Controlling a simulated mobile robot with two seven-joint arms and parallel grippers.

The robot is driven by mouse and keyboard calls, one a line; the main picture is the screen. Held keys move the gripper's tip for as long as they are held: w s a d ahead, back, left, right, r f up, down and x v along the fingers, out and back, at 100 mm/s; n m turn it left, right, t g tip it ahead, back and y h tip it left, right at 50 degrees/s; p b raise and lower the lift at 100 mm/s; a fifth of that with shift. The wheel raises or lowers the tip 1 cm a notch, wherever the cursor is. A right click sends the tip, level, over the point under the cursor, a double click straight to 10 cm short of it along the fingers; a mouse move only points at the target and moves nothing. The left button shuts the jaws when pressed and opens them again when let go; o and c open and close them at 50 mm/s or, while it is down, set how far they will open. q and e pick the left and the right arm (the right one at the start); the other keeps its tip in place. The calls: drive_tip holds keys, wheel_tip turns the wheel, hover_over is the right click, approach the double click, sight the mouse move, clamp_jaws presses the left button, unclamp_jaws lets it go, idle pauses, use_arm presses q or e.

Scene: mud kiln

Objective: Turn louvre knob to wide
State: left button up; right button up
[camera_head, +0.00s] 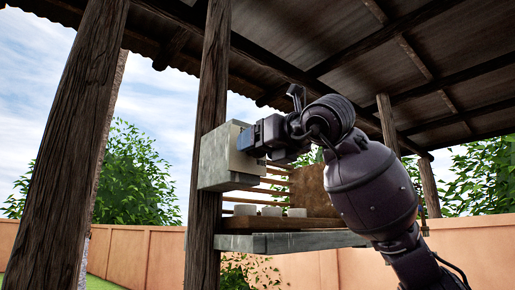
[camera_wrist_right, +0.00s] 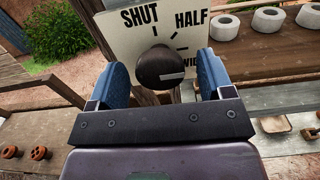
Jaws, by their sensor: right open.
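The louvre knob (camera_wrist_right: 162,67) is dark and round with a white mark on its face. The mark lies nearly sideways on its lower right part. Behind it a pale plate (camera_wrist_right: 120,45) carries the words SHUT, HALF and a partly hidden WIDE at the right, with tick marks. My right gripper (camera_wrist_right: 160,82) is open, its blue fingers standing left and right of the knob, with small gaps showing. In the head view my right gripper (camera_head: 250,137) reaches a pale box (camera_head: 217,158) on a wooden post; the knob is hidden there. My left gripper is out of view.
A wooden post (camera_head: 208,110) bears the box. Right of it, a shelf (camera_head: 290,242) holds a few pale ring-like pieces (camera_head: 271,211) below thin slats (camera_head: 275,182). The wrist view shows these rings (camera_wrist_right: 267,19) at upper right and small rusty fittings (camera_wrist_right: 39,153) at lower left.

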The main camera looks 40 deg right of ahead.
drive_tip(key=s, duration=0.9)
drive_tip(key=shift+s+d+b, duration=0.4)
